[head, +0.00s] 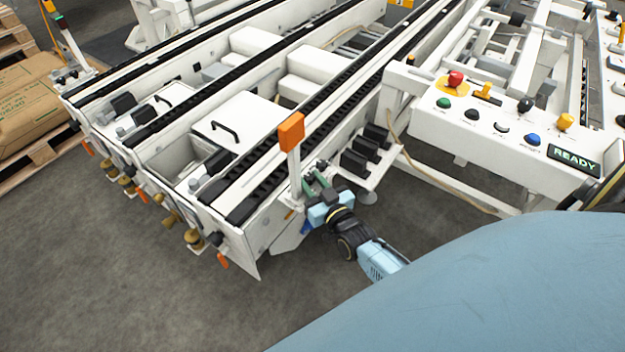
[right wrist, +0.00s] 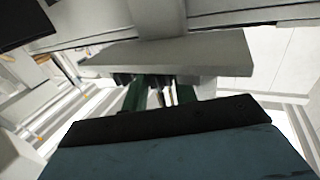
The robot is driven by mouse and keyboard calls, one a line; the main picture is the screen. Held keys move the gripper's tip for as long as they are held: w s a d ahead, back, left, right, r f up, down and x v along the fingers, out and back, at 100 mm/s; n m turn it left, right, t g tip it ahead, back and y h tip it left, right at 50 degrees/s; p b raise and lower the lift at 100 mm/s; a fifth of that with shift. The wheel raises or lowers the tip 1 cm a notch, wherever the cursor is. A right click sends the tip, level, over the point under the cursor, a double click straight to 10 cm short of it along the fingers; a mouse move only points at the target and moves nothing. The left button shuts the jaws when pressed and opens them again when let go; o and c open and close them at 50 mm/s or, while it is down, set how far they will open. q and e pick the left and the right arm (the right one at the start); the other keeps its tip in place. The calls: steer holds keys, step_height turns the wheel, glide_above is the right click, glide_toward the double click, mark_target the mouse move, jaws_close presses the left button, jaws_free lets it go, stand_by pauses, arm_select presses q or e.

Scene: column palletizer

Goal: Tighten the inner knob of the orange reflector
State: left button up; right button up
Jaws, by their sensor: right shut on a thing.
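The orange reflector (head: 291,132) stands on an upright white post at the near end of the conveyor, in the head view. My right gripper (head: 316,182) is right of the post's foot, with its green fingers toward the small dark parts there. It is shut on the inner knob, which the fingers mostly hide. In the right wrist view, the green fingers (right wrist: 160,94) reach under a grey plate (right wrist: 175,54). Dark and pale bits show between them, too small to tell apart. My left gripper is not in view.
A white control panel (head: 470,122) with coloured buttons and a READY display (head: 574,160) stands at the right. Black blocks (head: 362,155) sit on a white ledge close to my right gripper. More knobs line the conveyor's front edge. The grey floor (head: 110,270) in front is clear.

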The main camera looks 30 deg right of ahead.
stand_by(0.4)
steer(key=o, duration=0.7)
